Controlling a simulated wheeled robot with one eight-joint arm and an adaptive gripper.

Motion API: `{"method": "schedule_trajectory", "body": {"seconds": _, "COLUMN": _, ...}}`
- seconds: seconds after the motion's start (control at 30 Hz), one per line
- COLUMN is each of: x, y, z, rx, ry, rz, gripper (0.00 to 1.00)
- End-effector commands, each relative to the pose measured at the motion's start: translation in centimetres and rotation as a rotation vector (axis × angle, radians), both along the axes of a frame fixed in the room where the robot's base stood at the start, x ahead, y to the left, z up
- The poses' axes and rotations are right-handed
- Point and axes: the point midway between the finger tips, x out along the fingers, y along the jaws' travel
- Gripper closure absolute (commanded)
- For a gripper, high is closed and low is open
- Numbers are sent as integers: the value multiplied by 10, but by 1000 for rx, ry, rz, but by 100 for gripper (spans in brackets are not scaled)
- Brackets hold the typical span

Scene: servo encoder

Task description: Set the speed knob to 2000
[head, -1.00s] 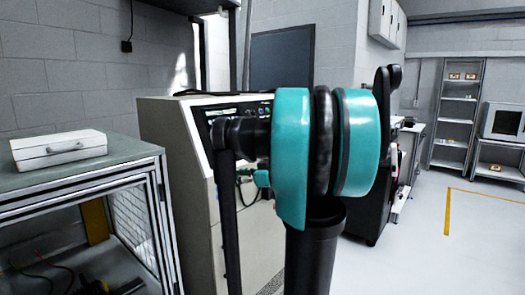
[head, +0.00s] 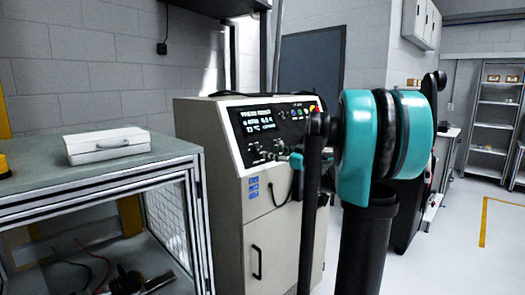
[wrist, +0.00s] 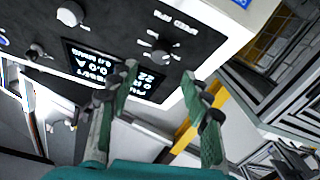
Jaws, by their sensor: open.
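The speed knob (wrist: 160,47) is a small grey knob with a pointer and tick marks. It sits on the dark control panel beside the "SPEED RPM" lettering in the wrist view, where the panel appears roughly upside down. My gripper (wrist: 159,74) is open, with its two green fingers apart and nothing between them. The fingertips appear just below the knob in the picture; I see no contact. The lit display (wrist: 110,70) is partly hidden by the left finger. In the head view, my arm stands in front of the machine's right side, and the knob's setting is too small to read.
The beige machine (head: 225,190) carries the panel and its lit display (head: 259,118). More knobs (wrist: 70,13) lie on the panel. A workbench (head: 60,180) with a white case (head: 104,145) stands at the left. Open floor (head: 460,250) lies to the right.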

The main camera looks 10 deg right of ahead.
Motion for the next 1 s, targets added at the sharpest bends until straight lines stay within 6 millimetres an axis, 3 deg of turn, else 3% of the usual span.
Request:
{"method": "schedule_trajectory", "body": {"seconds": 0.33, "x": 43, "y": 34, "z": 0, "rx": 0, "ry": 0, "rz": 2, "gripper": 52}}
{"method": "schedule_trajectory", "body": {"seconds": 0.77, "x": 51, "y": 40, "z": 0, "rx": 0, "ry": 0, "rz": 0, "gripper": 52}}
{"method": "schedule_trajectory", "body": {"seconds": 1.0, "x": 51, "y": 40, "z": 0, "rx": 0, "ry": 0, "rz": 0, "gripper": 79}}
